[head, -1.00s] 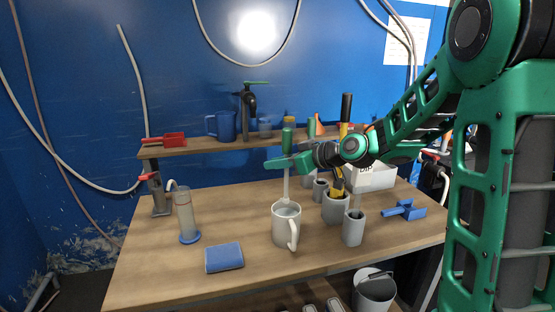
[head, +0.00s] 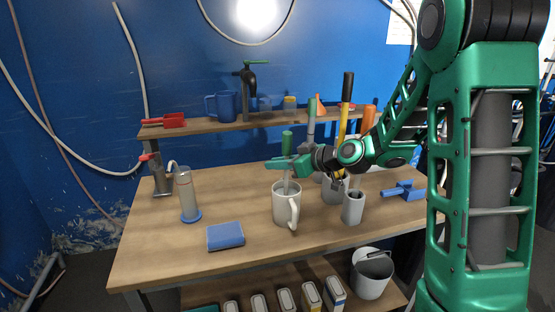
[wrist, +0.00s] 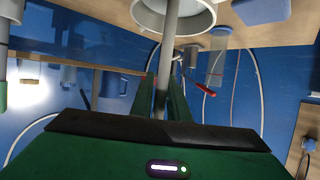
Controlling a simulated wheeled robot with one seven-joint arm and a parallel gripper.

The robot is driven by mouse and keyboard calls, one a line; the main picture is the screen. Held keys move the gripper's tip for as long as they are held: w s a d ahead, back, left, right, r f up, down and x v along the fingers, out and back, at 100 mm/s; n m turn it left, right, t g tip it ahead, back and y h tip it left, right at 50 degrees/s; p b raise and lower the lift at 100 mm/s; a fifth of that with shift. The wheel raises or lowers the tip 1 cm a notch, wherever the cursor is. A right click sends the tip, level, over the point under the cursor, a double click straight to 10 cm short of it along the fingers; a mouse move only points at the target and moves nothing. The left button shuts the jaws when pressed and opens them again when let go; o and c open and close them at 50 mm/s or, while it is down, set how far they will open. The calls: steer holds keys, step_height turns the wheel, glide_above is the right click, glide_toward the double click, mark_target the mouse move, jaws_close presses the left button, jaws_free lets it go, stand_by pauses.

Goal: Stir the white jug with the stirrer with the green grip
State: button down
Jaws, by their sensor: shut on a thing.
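The white jug (head: 284,206) stands upright on the workbench, its handle facing front right. My gripper (head: 287,166) is just above the jug and shut on the stirrer, whose green grip (head: 287,142) sticks up above the fingers. The grey shaft (head: 286,184) points down into the jug's mouth; its lower end is hidden inside. In the wrist view the shaft (wrist: 168,50) runs between my fingers to the jug's rim (wrist: 205,14).
To the right stand a grey cup (head: 353,207) and a holder with a yellow-handled tool (head: 344,125). A blue pad (head: 225,235) and a cylinder with a blue base (head: 189,198) lie to the left. A shelf (head: 215,128) runs behind.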

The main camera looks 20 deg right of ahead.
mark_target(284, 180)
steer(key=shift+f, duration=3.05)
steer(key=shift+d, duration=0.1)
